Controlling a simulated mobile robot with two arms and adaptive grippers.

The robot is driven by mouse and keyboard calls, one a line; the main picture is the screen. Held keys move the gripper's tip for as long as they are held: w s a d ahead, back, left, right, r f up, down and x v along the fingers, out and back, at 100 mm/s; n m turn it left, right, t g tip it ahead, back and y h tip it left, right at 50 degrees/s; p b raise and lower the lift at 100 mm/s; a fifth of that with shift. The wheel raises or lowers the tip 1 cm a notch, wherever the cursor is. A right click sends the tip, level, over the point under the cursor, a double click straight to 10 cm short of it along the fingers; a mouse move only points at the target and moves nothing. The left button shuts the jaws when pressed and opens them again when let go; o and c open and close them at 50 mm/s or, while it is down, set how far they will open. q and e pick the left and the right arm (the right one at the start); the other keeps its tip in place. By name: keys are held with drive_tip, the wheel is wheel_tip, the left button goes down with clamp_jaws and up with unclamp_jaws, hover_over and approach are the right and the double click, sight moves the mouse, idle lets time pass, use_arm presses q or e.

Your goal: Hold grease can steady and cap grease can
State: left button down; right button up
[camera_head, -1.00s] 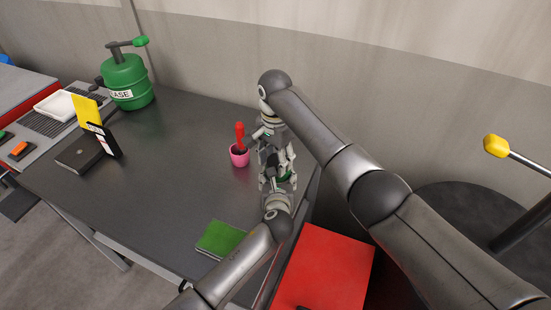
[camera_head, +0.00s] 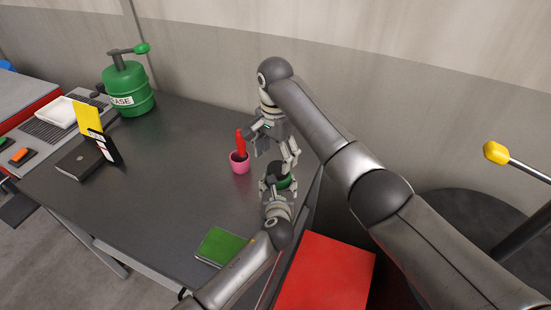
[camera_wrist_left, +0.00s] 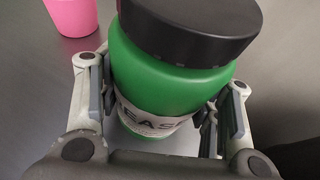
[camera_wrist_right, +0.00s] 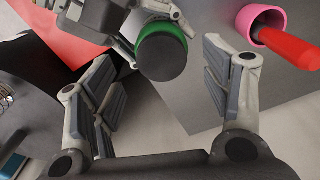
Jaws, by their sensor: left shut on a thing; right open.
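The green grease can (camera_wrist_left: 160,85) stands in my left gripper (camera_head: 276,184), whose fingers are shut on its sides. A black cap (camera_wrist_left: 192,28) sits on top of the can. In the right wrist view the cap (camera_wrist_right: 161,56) covers the can's mouth, with green shoulder (camera_wrist_right: 168,29) showing around it. I cannot tell how tightly it is screwed on. My right gripper (camera_head: 273,147) is open and empty, a little above and behind the can, its fingers apart from the cap. In the head view the can is mostly hidden by the grippers.
A pink cup (camera_head: 240,163) with a red-handled tool (camera_head: 240,139) stands close left of the right gripper. A green book (camera_head: 220,246) lies near the table's front edge. A large green grease canister (camera_head: 128,90) and black box (camera_head: 80,156) stand left. The middle table is clear.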

drive_tip(key=n, duration=0.3)
drive_tip(key=r+n, duration=0.1)
drive_tip(key=n, duration=0.3)
drive_tip(key=shift+w, duration=0.2)
drive_tip(key=n, duration=0.3)
drive_tip(key=shift+r+n, duration=0.2)
drive_tip(key=shift+n, duration=0.2)
drive_tip(key=n, duration=0.3)
drive_tip(key=shift+w+r+n, duration=0.1)
drive_tip(key=shift+r+n, duration=0.1)
drive_tip(key=shift+n, duration=0.2)
drive_tip(key=n, duration=0.3)
drive_tip(key=shift+d+r+n, duration=0.1)
drive_tip(key=shift+r+n, duration=0.1)
drive_tip(key=shift+n, duration=0.1)
drive_tip(key=n, duration=0.3)
drive_tip(key=shift+r+n, duration=0.15)
drive_tip(key=shift+n, duration=0.15)
drive_tip(key=n, duration=0.5)
drive_tip(key=shift+w+d+r, duration=0.1)
drive_tip(key=shift+d+r, duration=0.1)
drive_tip(key=shift+r, duration=0.05)
drive_tip(key=n, duration=0.3)
drive_tip(key=shift+d+r+n, duration=0.1)
drive_tip(key=shift+n, duration=0.3)
